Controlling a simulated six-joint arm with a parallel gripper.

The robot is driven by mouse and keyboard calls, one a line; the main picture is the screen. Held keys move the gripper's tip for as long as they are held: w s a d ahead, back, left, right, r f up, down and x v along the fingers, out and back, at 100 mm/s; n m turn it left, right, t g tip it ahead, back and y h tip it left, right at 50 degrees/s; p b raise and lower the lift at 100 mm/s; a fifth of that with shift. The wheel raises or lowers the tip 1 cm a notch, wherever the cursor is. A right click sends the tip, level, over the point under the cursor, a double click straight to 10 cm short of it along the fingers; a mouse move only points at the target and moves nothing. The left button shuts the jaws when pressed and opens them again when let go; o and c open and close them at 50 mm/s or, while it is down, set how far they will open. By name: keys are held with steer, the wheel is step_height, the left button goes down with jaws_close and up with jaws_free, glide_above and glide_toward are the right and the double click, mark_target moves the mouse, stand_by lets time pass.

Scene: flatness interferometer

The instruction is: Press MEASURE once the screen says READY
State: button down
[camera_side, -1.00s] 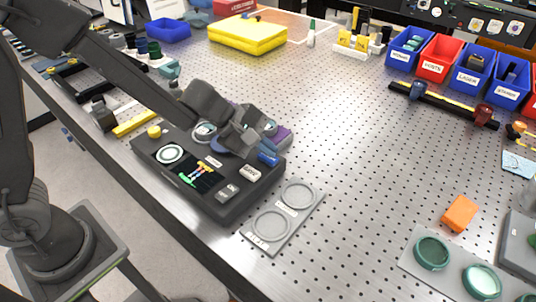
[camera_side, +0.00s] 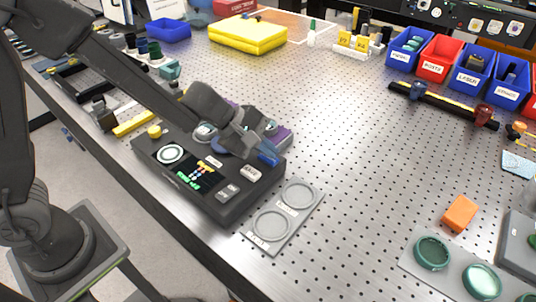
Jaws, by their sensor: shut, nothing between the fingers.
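The interferometer (camera_side: 210,200) is a dark box near the table's front edge. Its small screen (camera_side: 195,176) shows coloured marks, with a green patch at lower left; the wording is too small to read. Two pale keys sit right of the screen, a front one (camera_side: 228,191) and a rear one (camera_side: 250,174); I cannot read which is MEASURE. My gripper (camera_side: 269,155) is shut and empty, over the right rear part of the box, with its blue tips beyond the rear key. I cannot tell whether it touches anything. My arm hides part of the box's back.
A grey plate with two round recesses (camera_side: 284,217) lies right of the box. A round white-ringed part (camera_side: 170,153) and a yellow knob (camera_side: 154,131) are on its left end. An orange block (camera_side: 460,213) lies at right. The middle of the perforated table is clear.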

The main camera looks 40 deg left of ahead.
mark_target(267, 159)
steer(key=shift+s+f, duration=0.2)
steer(key=shift+f, duration=0.25)
steer(key=shift+w+r, duration=0.1)
steer(key=shift+r, duration=0.85)
steer(key=shift+r, duration=2.6)
steer(key=c, duration=1.8)
jaws_free()
